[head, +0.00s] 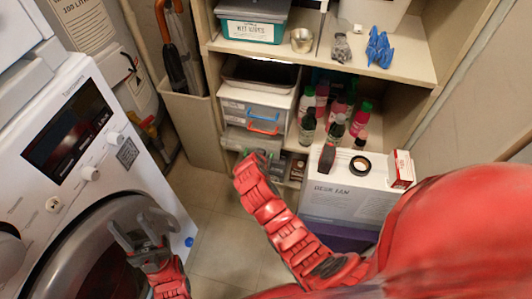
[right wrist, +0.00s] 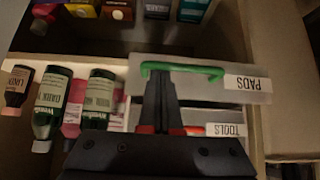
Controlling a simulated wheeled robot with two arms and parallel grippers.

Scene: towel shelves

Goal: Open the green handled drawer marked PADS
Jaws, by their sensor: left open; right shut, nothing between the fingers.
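In the right wrist view, which is upside down, the PADS drawer (right wrist: 225,90) has a pale front, a label reading PADS and a green handle (right wrist: 182,68). In the head view my right arm reaches the drawer stack, and the green handle cannot be made out there. My left gripper (head: 142,232) is open and empty in front of the washing machine door.
A drawer labelled TOOLS (right wrist: 228,130) adjoins the PADS drawer. Bottles (head: 336,128) stand right of the stack. A white box (head: 345,200) stands at the shelf's front. The washing machine (head: 75,150) is at left. Bare floor (head: 225,235) lies between.

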